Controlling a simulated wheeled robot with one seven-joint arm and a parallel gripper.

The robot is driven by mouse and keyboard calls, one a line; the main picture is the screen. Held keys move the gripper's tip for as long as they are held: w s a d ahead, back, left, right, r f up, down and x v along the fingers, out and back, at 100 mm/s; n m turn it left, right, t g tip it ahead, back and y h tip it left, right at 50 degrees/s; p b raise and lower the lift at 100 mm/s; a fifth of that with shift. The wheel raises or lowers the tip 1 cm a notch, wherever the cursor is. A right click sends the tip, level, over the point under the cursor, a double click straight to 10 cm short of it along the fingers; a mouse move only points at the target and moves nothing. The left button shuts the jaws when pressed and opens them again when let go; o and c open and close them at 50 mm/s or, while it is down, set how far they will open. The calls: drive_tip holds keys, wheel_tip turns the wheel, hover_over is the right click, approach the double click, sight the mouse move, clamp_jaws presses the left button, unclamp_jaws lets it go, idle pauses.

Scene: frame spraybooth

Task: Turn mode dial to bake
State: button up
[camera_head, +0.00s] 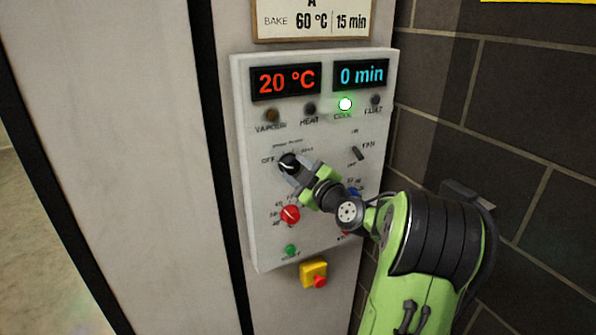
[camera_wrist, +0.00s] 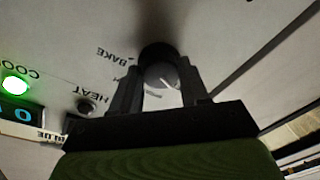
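The mode dial (camera_head: 288,161) is a round black knob on the upper left of the control panel's dial area, with an OFF label to its left. In the wrist view the dial (camera_wrist: 160,72) shows a pale pointer mark, and an upside-down BAKE label (camera_wrist: 116,55) is to its left. My gripper (camera_head: 296,173) reaches the dial from the lower right. In the wrist view my gripper (camera_wrist: 161,85) has one finger on each side of the dial, seemingly touching it. The fingers partly hide the dial, and I cannot tell which label the pointer faces.
The panel (camera_head: 245,200) shows 20 °C (camera_head: 286,82) and 0 min (camera_head: 361,75). The COOL lamp (camera_head: 345,104) glows green. A red knob (camera_head: 290,215) sits just below my gripper, with a green button (camera_head: 291,250) lower. A yellow-and-red stop button (camera_head: 314,275) is beneath the panel.

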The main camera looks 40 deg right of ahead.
drive_tip(key=c, duration=0.4)
